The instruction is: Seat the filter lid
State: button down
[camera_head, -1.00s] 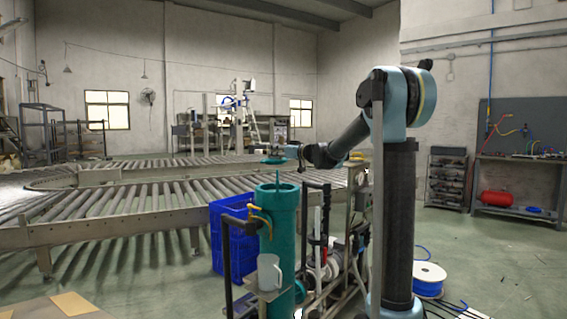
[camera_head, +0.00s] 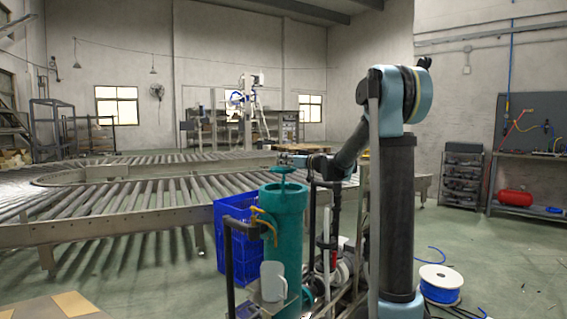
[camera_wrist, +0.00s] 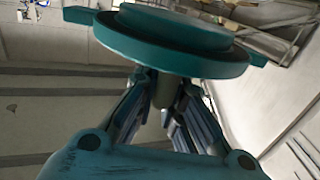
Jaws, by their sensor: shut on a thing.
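The teal filter lid (camera_head: 284,170) is a round disc held above the mouth of the tall teal filter housing (camera_head: 284,230). A thin upright rod shows between lid and housing, and a gap remains between them. In the wrist view the lid (camera_wrist: 170,48) is large, with side lugs and a raised round part. My gripper (camera_head: 284,160) is above the housing, shut on the lid's grip. In the wrist view the fingers of my gripper (camera_wrist: 165,95) close on a short stem at the lid; the contact is partly hidden.
A clear jug (camera_head: 273,281) stands on a small shelf at the housing's front. A blue crate (camera_head: 232,245) is behind it to the left. Pipes and a frame (camera_head: 335,230) stand close on the right. A roller conveyor (camera_head: 130,205) lies behind.

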aim_at(283, 172)
jog(key=shift+f, duration=2.8)
jog(key=shift+s+a, duration=0.1)
jog(key=shift+s, duration=0.05)
jog(key=shift+f, duration=2.5)
jog(key=shift+r, duration=0.1)
jog(key=shift+r, duration=2.05)
dwell(0.4)
